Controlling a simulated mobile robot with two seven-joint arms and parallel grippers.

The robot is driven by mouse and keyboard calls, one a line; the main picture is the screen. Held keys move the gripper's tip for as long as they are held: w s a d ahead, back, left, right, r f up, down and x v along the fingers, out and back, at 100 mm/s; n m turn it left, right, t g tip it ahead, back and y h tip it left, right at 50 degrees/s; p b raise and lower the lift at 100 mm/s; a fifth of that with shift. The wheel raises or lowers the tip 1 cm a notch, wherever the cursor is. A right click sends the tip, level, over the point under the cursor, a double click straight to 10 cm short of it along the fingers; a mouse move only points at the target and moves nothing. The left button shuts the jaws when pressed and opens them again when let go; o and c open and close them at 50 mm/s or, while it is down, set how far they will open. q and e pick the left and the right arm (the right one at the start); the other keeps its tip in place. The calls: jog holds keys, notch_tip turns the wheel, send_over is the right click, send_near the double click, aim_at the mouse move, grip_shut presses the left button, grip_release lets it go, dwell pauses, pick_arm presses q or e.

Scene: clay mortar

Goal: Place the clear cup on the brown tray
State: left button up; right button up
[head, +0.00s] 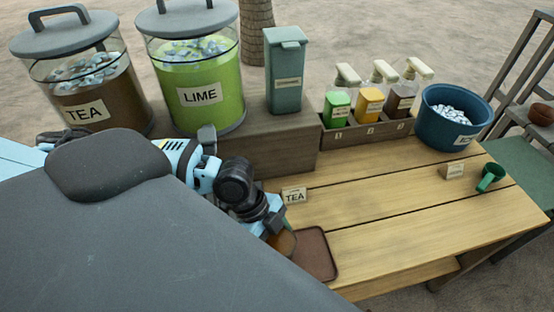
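The brown tray (318,252) lies on the wooden table near its front left edge; its left part is hidden by the cup and my dark grey body. The clear cup (285,243) holds brown liquid and shows only in part at the tray's left side. I cannot tell whether it touches the tray. My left gripper (275,226) is at the cup's upper part and appears shut on it; its fingertips are partly hidden. My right gripper is not in view.
A TEA card (294,195) stands just behind the gripper. TEA (85,95) and LIME (199,85) dispensers stand on a raised wooden shelf (285,140). A bottle rack (365,130), blue ice bucket (450,118) and green scoop (490,178) are farther right. The table's middle is clear.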

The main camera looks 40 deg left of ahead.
pick_arm(q)
jog(key=shift+f, duration=0.8)
jog(key=shift+f, duration=0.1)
jog(key=o, duration=1.3)
jog(key=v, duration=1.2)
